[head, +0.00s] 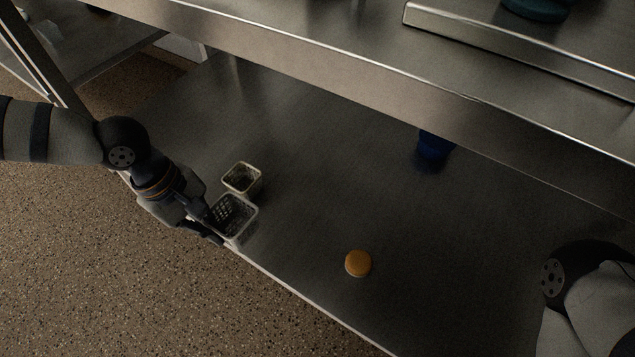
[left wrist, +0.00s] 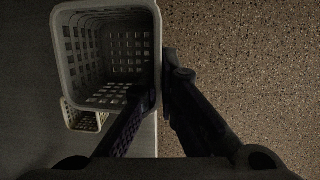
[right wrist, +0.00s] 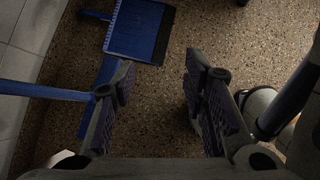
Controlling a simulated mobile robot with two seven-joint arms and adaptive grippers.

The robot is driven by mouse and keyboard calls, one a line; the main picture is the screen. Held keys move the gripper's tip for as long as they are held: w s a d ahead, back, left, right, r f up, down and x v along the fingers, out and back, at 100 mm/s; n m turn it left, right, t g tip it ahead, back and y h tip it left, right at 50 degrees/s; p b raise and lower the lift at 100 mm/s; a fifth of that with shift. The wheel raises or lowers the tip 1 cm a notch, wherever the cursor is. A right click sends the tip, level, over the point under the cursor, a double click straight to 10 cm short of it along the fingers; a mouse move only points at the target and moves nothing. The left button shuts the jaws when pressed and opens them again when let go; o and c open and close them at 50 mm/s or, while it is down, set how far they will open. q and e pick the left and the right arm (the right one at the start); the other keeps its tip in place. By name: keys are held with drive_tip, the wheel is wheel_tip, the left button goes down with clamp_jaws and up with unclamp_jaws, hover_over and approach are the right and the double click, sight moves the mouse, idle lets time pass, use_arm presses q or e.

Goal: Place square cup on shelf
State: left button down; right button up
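A grey-white square perforated basket (head: 243,228), the likely square cup, is at the front edge of the lower metal shelf (head: 300,150). It fills the upper left of the left wrist view (left wrist: 108,92). My left gripper (head: 215,226) straddles its near wall, one finger inside and one outside. In the left wrist view the fingers (left wrist: 160,78) look closed on that wall. A second, beige square basket (head: 242,179) stands just behind it on the shelf and shows partly below it (left wrist: 84,121). My right gripper (right wrist: 158,78) is open and empty, above the floor.
An orange-brown round object (head: 358,263) lies on the lower shelf to the right. A blue object (head: 434,146) stands farther back, partly under the upper shelf (head: 330,65). The shelf's middle is clear. A blue dustpan-like object (right wrist: 138,32) shows by the floor.

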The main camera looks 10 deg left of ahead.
use_arm(q)
drive_tip(key=w+d+f+b, duration=0.5)
drive_tip(key=w, duration=0.2)
drive_tip(key=b, duration=0.2)
hover_over(285, 228)
drive_tip(key=a, duration=0.1)
drive_tip(key=f, duration=0.4)
drive_tip(key=shift+s+a+f, duration=0.2)
drive_tip(key=shift+s+f, duration=0.05)
drive_tip(key=shift+f, duration=0.05)
drive_tip(key=x, duration=0.1)
drive_tip(key=b+x, duration=0.1)
drive_tip(key=x, duration=0.1)
drive_tip(key=shift+w+a+f, duration=0.2)
drive_tip(key=shift+a+f, duration=0.05)
drive_tip(key=shift+f, duration=0.2)
drive_tip(key=shift+r, duration=0.15)
use_arm(e)
wheel_tip(285, 228, down, 7)
drive_tip(key=s+g, duration=0.1)
drive_tip(key=s, duration=0.2)
drive_tip(key=shift+a+r, duration=0.15)
drive_tip(key=shift+a, duration=0.05)
use_arm(q)
drive_tip(key=c, duration=1.8)
unclamp_jaws()
